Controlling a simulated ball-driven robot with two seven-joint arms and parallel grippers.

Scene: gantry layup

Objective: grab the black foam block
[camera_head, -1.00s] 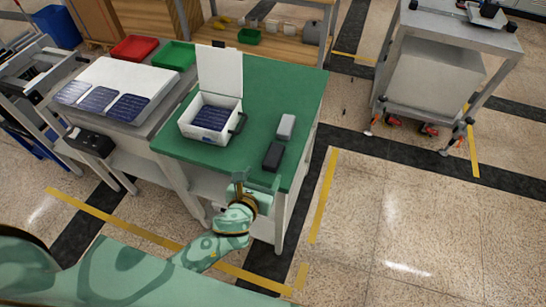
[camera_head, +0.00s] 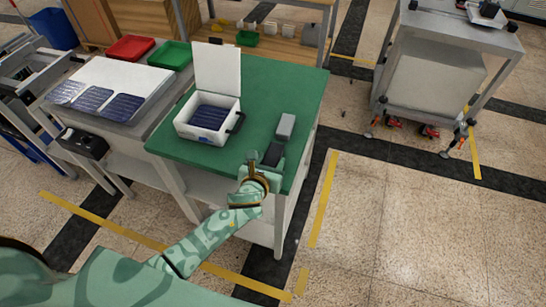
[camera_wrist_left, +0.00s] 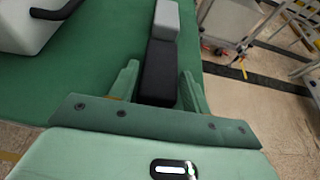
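The black foam block (camera_head: 272,153) lies on the green table top (camera_head: 300,90) near its front right corner. In the left wrist view the black block (camera_wrist_left: 159,72) is between the two fingers of my left gripper (camera_wrist_left: 160,88), with its near end between them. The fingers are apart, with a gap on the left side of the block. In the head view my left gripper (camera_head: 262,163) partly covers the block. A grey block (camera_head: 285,126) lies just behind the black one, and it also shows in the left wrist view (camera_wrist_left: 166,18). My right gripper is not in view.
An open white box (camera_head: 181,128) with dark blue panels inside stands to the left on the green table. A white board (camera_head: 134,80) with solar panels, a red tray (camera_head: 131,48) and a green tray (camera_head: 170,55) are further left.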

